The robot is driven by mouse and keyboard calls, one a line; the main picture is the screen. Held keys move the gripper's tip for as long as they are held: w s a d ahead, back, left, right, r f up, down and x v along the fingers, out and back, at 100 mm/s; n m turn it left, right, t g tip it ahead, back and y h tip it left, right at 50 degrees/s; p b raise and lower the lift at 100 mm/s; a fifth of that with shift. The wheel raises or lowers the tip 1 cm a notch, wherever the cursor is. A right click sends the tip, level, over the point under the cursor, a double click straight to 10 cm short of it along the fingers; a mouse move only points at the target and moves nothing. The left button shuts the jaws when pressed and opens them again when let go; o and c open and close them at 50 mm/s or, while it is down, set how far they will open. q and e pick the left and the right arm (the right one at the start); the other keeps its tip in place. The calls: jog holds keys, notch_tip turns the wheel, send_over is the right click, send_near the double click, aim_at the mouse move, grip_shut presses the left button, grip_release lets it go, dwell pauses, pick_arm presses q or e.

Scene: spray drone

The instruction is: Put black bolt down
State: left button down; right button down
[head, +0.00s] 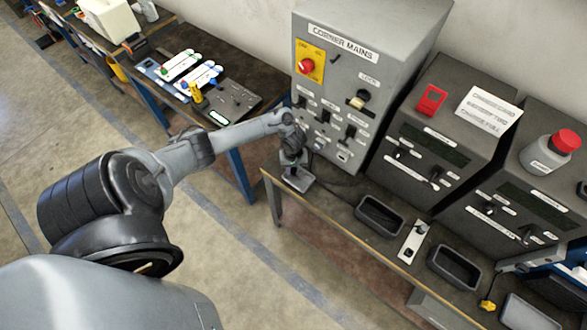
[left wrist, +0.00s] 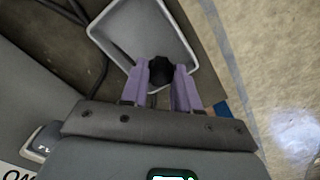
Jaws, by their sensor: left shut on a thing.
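My left gripper (head: 293,163) reaches down at the left end of the bench, in front of the tall grey cabinet. In the left wrist view its two purple fingers are shut on a black bolt (left wrist: 161,70). The bolt's dark head shows between the fingertips; the rest of it is hidden. A grey tray (left wrist: 203,72) with a pale rim lies beneath the fingers, and the bolt is over its near part. I cannot tell whether the bolt touches the tray floor. The tray also shows in the head view (head: 303,186) below the gripper. My right gripper is not in view.
The bench (head: 330,208) also holds a dark bin (head: 380,215), a pale switch plate (head: 413,242) and another bin (head: 455,266). The grey cabinet (head: 352,50) with switches stands close behind the gripper. A side table (head: 255,72) stands to the left.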

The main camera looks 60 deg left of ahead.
aim_at(294, 170)
pick_arm(q)
jog(key=shift+f, duration=0.1)
jog(key=c, duration=0.8)
grip_release()
jog(key=shift+c, duration=0.2)
notch_tip(294, 170, up, 12)
jog(key=f+p, duration=0.1)
jog(key=p, duration=0.3)
jog(key=d+r+m+t, duration=0.2)
jog(key=d+m+t, duration=0.2)
jog(key=d+m, duration=1.2)
jog(key=s+d+r, duration=1)
jog(key=s+r, duration=0.1)
jog(key=shift+s+r+p, duration=0.3)
jog(key=shift+s+p, duration=0.05)
jog(key=shift+p, duration=0.05)
